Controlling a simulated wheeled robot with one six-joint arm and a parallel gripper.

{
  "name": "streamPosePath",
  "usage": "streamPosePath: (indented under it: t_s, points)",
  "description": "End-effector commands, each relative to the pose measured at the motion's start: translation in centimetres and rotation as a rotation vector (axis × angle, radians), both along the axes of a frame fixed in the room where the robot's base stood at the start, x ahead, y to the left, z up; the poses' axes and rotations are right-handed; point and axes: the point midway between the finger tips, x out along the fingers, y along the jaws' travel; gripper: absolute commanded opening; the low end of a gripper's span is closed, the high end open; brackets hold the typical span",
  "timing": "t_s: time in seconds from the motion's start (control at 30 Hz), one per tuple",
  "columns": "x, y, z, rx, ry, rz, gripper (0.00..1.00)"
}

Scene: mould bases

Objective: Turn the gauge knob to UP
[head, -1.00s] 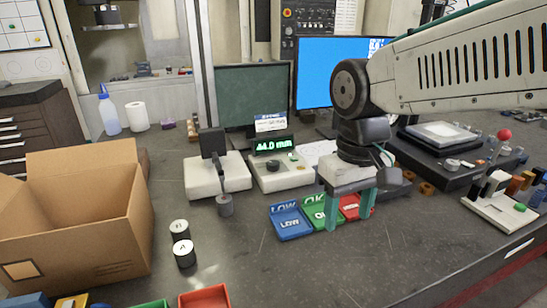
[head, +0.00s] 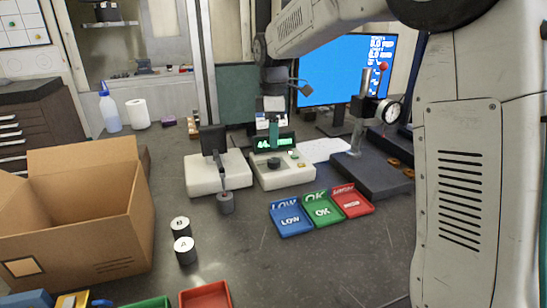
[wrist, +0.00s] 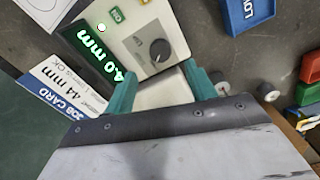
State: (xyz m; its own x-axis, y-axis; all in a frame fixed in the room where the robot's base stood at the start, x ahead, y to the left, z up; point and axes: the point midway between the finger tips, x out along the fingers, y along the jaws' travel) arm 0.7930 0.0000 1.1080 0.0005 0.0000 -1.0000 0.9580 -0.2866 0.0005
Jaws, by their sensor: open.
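The gauge (head: 285,178) is a white box with a green-lit display and a dark round knob (head: 274,163) on its top. In the wrist view the knob (wrist: 160,50) shows a pale pointer line, and the display (wrist: 97,52) reads in mm. My gripper (head: 273,132) is over the back part of the gauge in the head view. In the wrist view my gripper (wrist: 160,71) has its two teal fingers apart, with the knob just beyond the tips and nothing between them.
A white stand (head: 217,176) is left of the gauge. A job card (wrist: 62,92) is behind it. Blue (head: 290,219), green (head: 322,209) and red (head: 352,201) trays lie in front. A dial-indicator stand (head: 372,175) is at right. Two cylinders (head: 184,250) stand near the cardboard box (head: 125,225).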

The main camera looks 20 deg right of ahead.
Motion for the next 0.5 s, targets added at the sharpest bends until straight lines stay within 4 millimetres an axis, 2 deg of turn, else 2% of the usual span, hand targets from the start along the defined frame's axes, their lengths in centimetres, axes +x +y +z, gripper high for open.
streamPosePath:
  t_s: [0.5]
  points:
    - [-0.1,0.0,-6.9,0.0,0.002,0.007,0.56]
